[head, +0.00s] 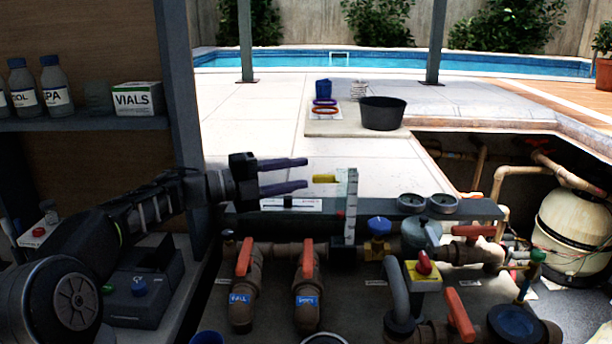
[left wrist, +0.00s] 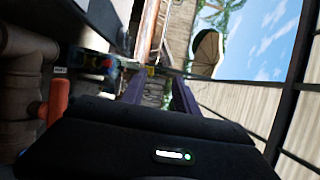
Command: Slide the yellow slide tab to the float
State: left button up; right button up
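The yellow slide tab (head: 324,178) sticks out to the left from the upper part of an upright clear gauge (head: 351,205). A small yellow patch, likely the tab (left wrist: 151,71), shows between my fingers in the left wrist view. My left gripper (head: 306,172) is open, its two dark fingers pointing right. The fingertips end just left of the tab, seemingly without touching it. A small reddish mark (head: 340,214) shows low beside the gauge; I cannot tell whether it is the float. My right gripper is not in view.
Below are pipes with orange-handled valves (head: 308,258), a blue knob (head: 379,225) and a red knob on a yellow box (head: 424,268). Two round dials (head: 412,202) stand right of the gauge. A shelf (head: 90,124) with bottles is at left. Open paving lies behind.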

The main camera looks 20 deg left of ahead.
pick_arm(q)
jog(key=v, duration=0.3)
jog(key=shift+s+a+f, duration=0.1)
jog(key=shift+s+a, duration=0.15)
jog(key=shift+s, duration=0.05)
dwell(0.6)
